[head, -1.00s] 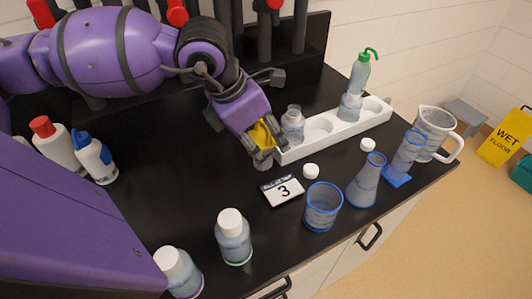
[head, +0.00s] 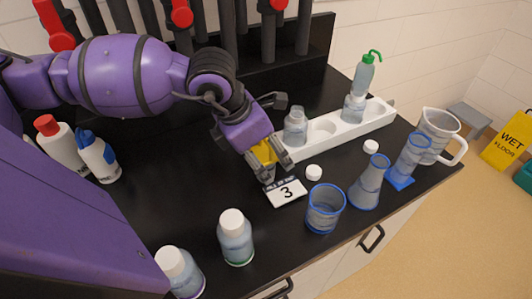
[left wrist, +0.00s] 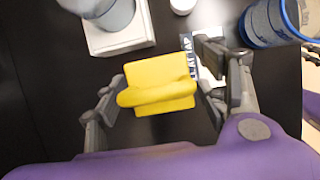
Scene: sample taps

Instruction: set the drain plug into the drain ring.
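A yellow piece (head: 262,153) with a bar across it, which I take to be the drain plug, sits between the fingers of my left gripper (head: 273,167). In the left wrist view the yellow piece (left wrist: 157,84) is between the two grey fingers (left wrist: 160,90), its bar ends at or very close to them. The gripper appears shut on it, just above the black worktop beside the number 3 card (head: 286,192). I cannot make out a drain ring in either view. My right gripper is not in view.
A white rack (head: 350,131) with bottles stands just behind the gripper. A blue-rimmed beaker (head: 324,209), a flask (head: 368,184) and a jug (head: 437,137) stand to the right. White-capped bottles (head: 235,239) stand in front.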

